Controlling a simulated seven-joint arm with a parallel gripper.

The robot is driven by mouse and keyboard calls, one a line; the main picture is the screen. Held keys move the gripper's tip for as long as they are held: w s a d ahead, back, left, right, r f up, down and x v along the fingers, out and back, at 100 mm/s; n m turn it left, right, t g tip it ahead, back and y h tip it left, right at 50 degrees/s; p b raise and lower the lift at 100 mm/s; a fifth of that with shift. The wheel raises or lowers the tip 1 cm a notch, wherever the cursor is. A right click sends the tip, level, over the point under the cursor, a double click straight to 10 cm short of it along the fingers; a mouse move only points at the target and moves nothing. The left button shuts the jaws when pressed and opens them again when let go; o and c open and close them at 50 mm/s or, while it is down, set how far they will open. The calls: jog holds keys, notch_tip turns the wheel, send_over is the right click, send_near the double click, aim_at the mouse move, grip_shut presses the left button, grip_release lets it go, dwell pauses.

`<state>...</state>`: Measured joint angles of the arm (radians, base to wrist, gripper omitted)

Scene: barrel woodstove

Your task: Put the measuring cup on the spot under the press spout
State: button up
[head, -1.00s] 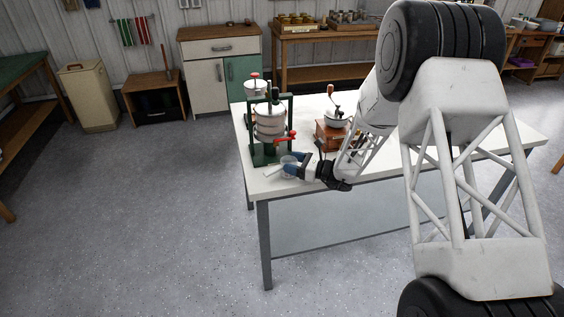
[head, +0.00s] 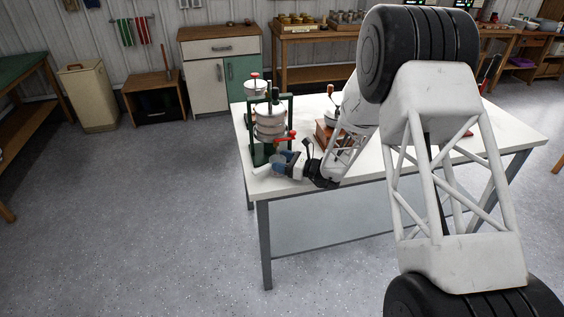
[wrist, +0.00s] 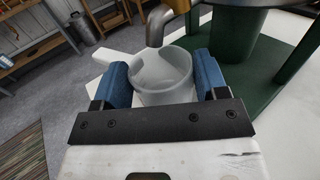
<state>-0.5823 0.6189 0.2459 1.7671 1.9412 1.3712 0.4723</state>
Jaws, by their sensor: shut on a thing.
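The measuring cup (wrist: 163,92) is a clear, frosted cup, upright between the two blue fingers of my gripper (wrist: 163,84) in the wrist view. My gripper is shut on it. In the head view my gripper (head: 281,164) is at the table's front left, by the press. The spot under the spout is hidden.
The white table (head: 400,160) carries a wooden grinder (head: 325,130) right of the press, close to my arm. The table's front left edge is close to my gripper.

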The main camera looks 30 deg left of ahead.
jog(key=shift+f, duration=0.1)
jog(key=o, duration=1)
jog(key=shift+w+d, duration=0.15)
jog(key=shift+d, duration=0.3)
jog(key=d, duration=0.3)
jog(key=w+d, duration=0.1)
jog(key=d, duration=0.7)
jog(key=shift+w, duration=0.35)
